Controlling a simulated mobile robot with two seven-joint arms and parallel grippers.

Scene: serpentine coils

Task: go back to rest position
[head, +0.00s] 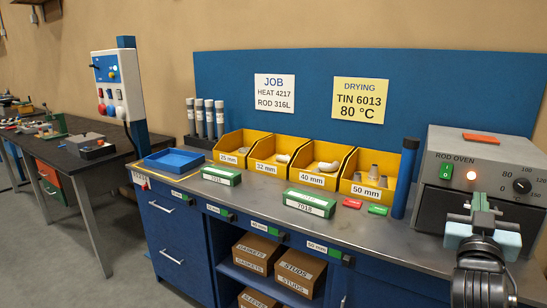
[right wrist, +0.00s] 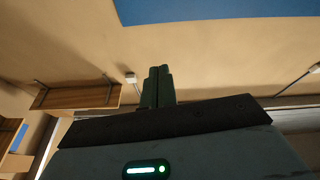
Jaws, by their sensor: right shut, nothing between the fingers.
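My right gripper (head: 481,205) is in the lower right of the head view, in front of the rod oven. Its fingers point up and are shut with nothing between them. The right wrist view shows the same shut fingers (right wrist: 157,87) against the tan wall, touching nothing. My left gripper is not in view.
The grey rod oven (head: 440,150) stands close behind my right gripper. The workbench (head: 250,195) holds yellow bins (head: 318,180), green boxes (head: 310,203), a blue tray (head: 174,161) and a blue tube (head: 404,178). A dark table (head: 70,150) stands at left.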

